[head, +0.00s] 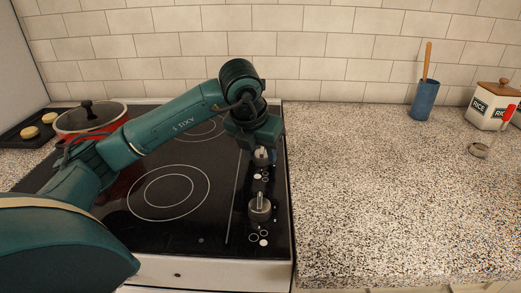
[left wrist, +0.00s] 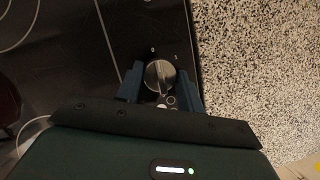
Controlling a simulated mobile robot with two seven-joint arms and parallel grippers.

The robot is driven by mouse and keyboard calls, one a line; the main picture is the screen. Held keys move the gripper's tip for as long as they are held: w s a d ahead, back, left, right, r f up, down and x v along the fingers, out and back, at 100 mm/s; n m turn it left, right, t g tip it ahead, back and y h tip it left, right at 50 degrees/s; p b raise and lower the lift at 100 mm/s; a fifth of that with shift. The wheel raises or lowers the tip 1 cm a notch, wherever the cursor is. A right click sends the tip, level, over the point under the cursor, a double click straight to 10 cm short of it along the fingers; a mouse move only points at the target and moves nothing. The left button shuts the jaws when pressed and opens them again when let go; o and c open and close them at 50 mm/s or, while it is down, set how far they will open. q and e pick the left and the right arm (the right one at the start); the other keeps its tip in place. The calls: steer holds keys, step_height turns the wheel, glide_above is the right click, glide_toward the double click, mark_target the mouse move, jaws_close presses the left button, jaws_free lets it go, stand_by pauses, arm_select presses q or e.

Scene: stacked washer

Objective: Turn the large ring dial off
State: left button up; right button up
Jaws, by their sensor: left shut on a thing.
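Two silver dials stand on the right strip of the black cooktop (head: 218,222). The far dial (head: 262,157) is under my left gripper (head: 257,143), which partly hides it. The near dial (head: 260,208) stands free with its grip bar upright. In the left wrist view, the blue fingers of my left gripper (left wrist: 160,84) sit on either side of the far dial (left wrist: 160,74) and are shut on it. Its grip bar runs roughly up and down the picture. Marks that look like 0 and 1 show beyond it. Printed rings are near each dial; which is the large ring dial is unclear.
A red pot (head: 92,118) with a lid stands at the cooktop's back left. The speckled counter (head: 390,190) to the right is mostly clear. A blue utensil holder (head: 424,100) and a rice canister (head: 488,106) stand at its back. The tiled wall closes the rear.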

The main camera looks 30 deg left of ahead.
arm_select(q)
steer(key=shift+n, duration=0.4)
steer(key=o, duration=1)
steer(key=shift+c, duration=0.2)
steer(key=p+v, duration=0.1)
steer(key=v, duration=1.2)
steer(key=shift+d+p, duration=0.25)
steer(key=shift+p, duration=0.1)
steer(key=shift+r, duration=0.1)
